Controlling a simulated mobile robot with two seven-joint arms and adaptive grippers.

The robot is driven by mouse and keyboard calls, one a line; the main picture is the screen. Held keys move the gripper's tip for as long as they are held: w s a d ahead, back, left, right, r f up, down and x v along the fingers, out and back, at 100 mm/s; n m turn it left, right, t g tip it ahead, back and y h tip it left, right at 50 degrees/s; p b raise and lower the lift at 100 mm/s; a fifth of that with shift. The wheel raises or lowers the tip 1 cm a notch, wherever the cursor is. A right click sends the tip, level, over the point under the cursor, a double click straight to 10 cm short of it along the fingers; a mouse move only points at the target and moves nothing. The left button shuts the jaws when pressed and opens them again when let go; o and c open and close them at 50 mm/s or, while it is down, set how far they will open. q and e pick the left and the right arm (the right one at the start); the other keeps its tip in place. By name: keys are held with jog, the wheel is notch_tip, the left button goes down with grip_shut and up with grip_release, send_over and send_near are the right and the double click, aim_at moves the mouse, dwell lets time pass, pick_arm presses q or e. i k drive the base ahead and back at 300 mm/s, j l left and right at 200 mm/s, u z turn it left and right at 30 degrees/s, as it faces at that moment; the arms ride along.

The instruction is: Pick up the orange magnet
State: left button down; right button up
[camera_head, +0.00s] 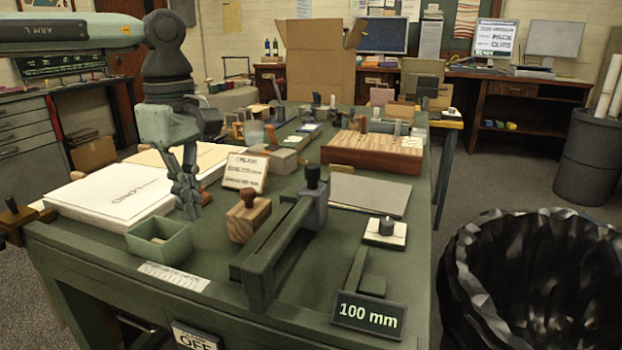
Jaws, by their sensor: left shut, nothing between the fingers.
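I cannot make out an orange magnet for certain in the head view. A small reddish-orange patch (206,197) shows just behind my left gripper, mostly hidden by it, and I cannot tell what it is. My left gripper (188,212) comes down from the upper left and points downward over the green table. Its fingers are together with nothing between them. They are just above and behind the right back corner of a small open green box (178,250), which has a small pale thing inside. My right gripper is not in view.
A white paper stack (100,200) lies left of the gripper. A wooden block with a brown knob (247,218) and a long dark green tool (275,250) stand to its right. A striped wooden block (375,153) and a "100 mm" sign (368,314) are further right.

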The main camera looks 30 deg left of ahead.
aim_at(207, 197)
jog(key=k, duration=1)
